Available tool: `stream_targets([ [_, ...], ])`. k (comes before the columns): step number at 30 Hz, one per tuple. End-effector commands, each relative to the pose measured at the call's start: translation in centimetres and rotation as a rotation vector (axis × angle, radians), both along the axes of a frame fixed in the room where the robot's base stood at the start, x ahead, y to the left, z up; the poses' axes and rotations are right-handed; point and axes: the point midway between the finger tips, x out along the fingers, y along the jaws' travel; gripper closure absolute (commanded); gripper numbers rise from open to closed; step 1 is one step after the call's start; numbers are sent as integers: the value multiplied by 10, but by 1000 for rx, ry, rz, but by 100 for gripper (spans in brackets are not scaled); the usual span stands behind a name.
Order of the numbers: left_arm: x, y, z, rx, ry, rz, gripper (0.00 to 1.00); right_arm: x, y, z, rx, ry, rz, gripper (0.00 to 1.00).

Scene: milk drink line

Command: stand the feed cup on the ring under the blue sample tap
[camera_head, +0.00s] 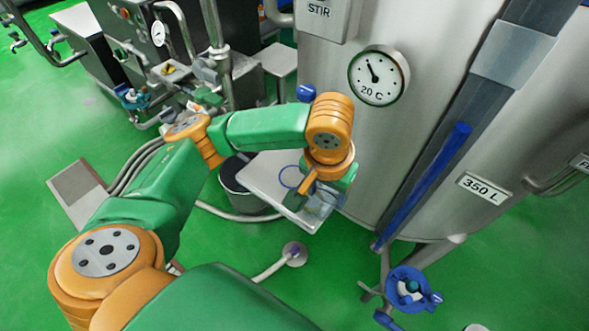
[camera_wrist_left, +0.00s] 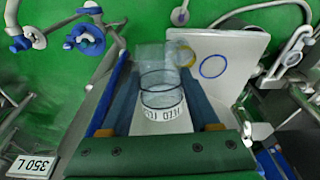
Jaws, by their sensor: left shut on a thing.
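The clear feed cup (camera_head: 318,212) is between the jaws of my left gripper (camera_head: 316,196), which is shut on it near the front right corner of the pale shelf (camera_head: 262,180). In the left wrist view the cup (camera_wrist_left: 160,98) shows its dark rim lines and a printed label between the fingers of the left gripper (camera_wrist_left: 157,72). The blue ring (camera_head: 290,177) lies on the shelf, left of the gripper; it also shows in the wrist view (camera_wrist_left: 213,66), bare and apart from the cup. The blue sample tap (camera_head: 306,93) is on the tank, above the arm. My right gripper is out of view.
The steel tank (camera_head: 430,120) with its dial (camera_head: 378,76) stands close behind and right of the gripper. A dark bucket (camera_head: 236,187) stands partly under the shelf. A blue-wheeled valve (camera_head: 412,288) is at lower right. Green floor is open at left.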

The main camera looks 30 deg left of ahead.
Motion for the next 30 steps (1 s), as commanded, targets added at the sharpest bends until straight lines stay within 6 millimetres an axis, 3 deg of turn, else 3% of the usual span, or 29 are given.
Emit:
stream_targets([
  [1, 5, -6, -14, -1, -27, -1, 100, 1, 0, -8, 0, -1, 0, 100],
  [9, 42, -31, -60, 7, -323, 19, 100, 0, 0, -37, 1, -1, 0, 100],
  [13, 58, -30, -78, 22, -570, 35, 100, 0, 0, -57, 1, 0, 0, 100],
  [17, 64, -7, -87, 55, -860, 66, 100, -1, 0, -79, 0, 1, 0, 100],
  [21, 53, 33, -85, 113, -1112, 122, 100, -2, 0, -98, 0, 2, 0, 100],
  [25, 33, 65, -78, 177, -1269, 181, 100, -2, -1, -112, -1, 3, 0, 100],
  [30, 13, 85, -67, 233, -1369, 229, 100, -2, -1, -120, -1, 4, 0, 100],
])
